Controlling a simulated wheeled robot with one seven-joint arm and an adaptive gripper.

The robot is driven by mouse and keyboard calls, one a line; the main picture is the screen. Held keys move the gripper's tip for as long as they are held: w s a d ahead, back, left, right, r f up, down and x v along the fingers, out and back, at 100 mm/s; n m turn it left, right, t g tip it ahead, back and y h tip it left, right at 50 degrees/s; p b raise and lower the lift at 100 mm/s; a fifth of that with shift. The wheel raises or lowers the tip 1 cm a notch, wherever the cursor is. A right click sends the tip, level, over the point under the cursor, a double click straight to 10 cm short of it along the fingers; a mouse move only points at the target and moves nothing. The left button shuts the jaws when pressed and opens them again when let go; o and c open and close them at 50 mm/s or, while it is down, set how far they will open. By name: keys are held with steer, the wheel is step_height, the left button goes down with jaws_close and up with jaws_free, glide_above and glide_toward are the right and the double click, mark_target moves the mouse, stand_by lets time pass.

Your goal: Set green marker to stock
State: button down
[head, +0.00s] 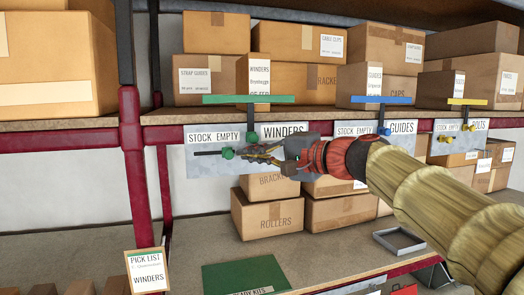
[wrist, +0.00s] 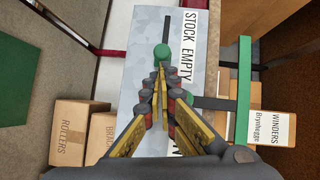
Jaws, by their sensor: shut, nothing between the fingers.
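The green marker is a green knob (head: 227,153) with a thin black rod pointing left, below the words STOCK EMPTY on a grey plate (head: 205,165). In the wrist view the green knob (wrist: 162,52) lies just ahead of my fingertips, with the black rod beyond it. A green bar (head: 248,99) stands on a dark post above the plate; it also shows in the wrist view (wrist: 243,90). A second green round piece (wrist: 188,100) is beside my fingers. My gripper (head: 252,153) is shut and empty at the knob's right; whether it touches cannot be told.
To the right are a blue marker (head: 385,131) and a yellow marker (head: 470,127) on similar plates. Boxes (head: 268,210) stand on the shelf below, and others above. A green mat (head: 240,279) and a pick list reading WINDERS (head: 148,272) are in front.

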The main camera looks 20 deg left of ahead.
mark_target(222, 156)
steer(key=shift+w+f, duration=0.1)
steer(key=s+a, duration=0.1)
steer(key=a, duration=0.1)
steer(key=s+a+b, duration=0.1)
steer(key=a, duration=0.1)
steer(key=s+a+b, duration=0.1)
steer(key=a, duration=0.1)
steer(key=shift+s, duration=0.35)
steer(key=shift+w+d, duration=0.1)
steer(key=shift+d, duration=0.05)
